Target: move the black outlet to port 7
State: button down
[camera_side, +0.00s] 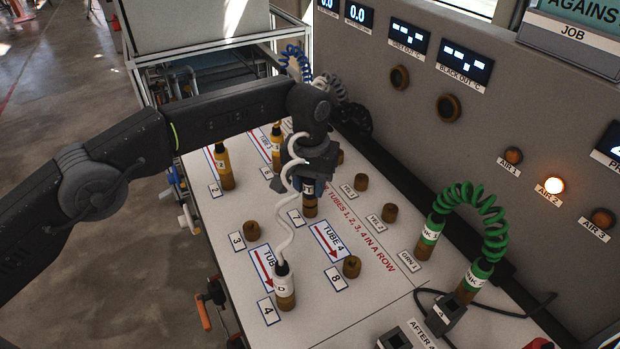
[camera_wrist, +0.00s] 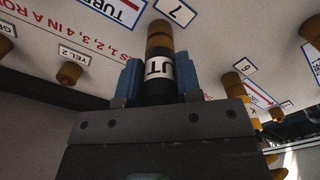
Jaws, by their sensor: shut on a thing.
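My gripper (camera_side: 312,180) is shut on the black outlet (camera_wrist: 160,88), with a blue jaw on each side. In the wrist view its white band shows the letters "UT". The outlet points down at the panel and looks roughly upright. Its end meets brass at port 7 (camera_wrist: 158,40), beside the printed 7 label (camera_wrist: 175,12); the label (camera_side: 296,217) also shows in the side view. The brass stands in line under the outlet; I cannot tell how deeply the two are joined. My gripper hides the outlet's upper part in the side view.
A white hose (camera_side: 288,236) runs from near my gripper to a plug (camera_side: 284,290) at port 4. Bare brass ports stand at 3 (camera_side: 252,231) and 8 (camera_side: 351,267). Yellow plugs (camera_side: 224,168) stand behind. A green coiled hose (camera_side: 487,205) arches at right.

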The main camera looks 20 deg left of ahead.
jog(key=shift+f, duration=0.1)
jog(key=c, duration=0.7)
grip_release()
jog(key=shift+r, duration=2.5)
